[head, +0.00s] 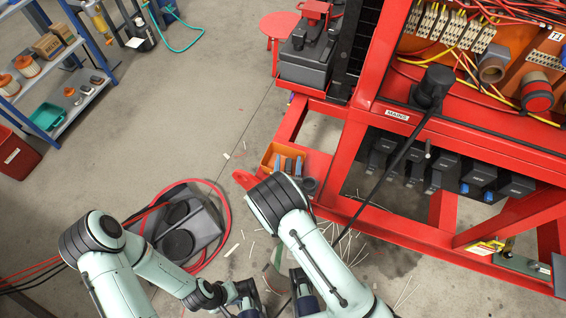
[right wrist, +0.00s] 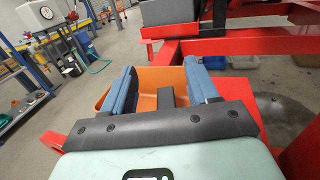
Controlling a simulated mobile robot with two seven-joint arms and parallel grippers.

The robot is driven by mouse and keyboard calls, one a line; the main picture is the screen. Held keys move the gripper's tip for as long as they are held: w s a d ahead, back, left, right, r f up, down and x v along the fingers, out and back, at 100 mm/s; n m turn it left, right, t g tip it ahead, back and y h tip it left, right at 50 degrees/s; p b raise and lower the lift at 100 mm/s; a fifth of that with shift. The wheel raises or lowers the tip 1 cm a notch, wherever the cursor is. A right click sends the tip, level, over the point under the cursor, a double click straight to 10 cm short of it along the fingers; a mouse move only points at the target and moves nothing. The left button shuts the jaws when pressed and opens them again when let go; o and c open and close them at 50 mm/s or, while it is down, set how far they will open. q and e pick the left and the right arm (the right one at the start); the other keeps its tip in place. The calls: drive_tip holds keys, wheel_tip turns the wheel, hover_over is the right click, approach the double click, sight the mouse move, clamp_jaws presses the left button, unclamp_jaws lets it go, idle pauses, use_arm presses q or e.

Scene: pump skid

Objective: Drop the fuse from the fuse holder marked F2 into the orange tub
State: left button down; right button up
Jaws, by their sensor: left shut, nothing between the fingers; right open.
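The orange tub (head: 268,156) stands on a low red ledge at the skid's left side. It also shows in the right wrist view (right wrist: 150,78). My right gripper (head: 288,164) is over the tub, its blue fingers (right wrist: 160,90) spread apart on either side of the tub's middle. A dark upright piece shows between the fingers in the right wrist view; I cannot tell whether it is part of my gripper or something in the tub. My left gripper (head: 246,295) is low at the bottom of the head view, shut and empty. I cannot make out an F2 marking or a fuse.
The red skid frame (head: 350,150) fills the right, with wiring above and dark boxes (head: 415,165) below. A black cable (head: 405,150) hangs from a black plug (head: 435,85). A grey case with a red hose (head: 185,225) and wire scraps lie on the floor. Shelves stand left.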

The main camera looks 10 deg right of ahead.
drive_tip(key=v, duration=1.2)
drive_tip(key=shift+s, duration=0.15)
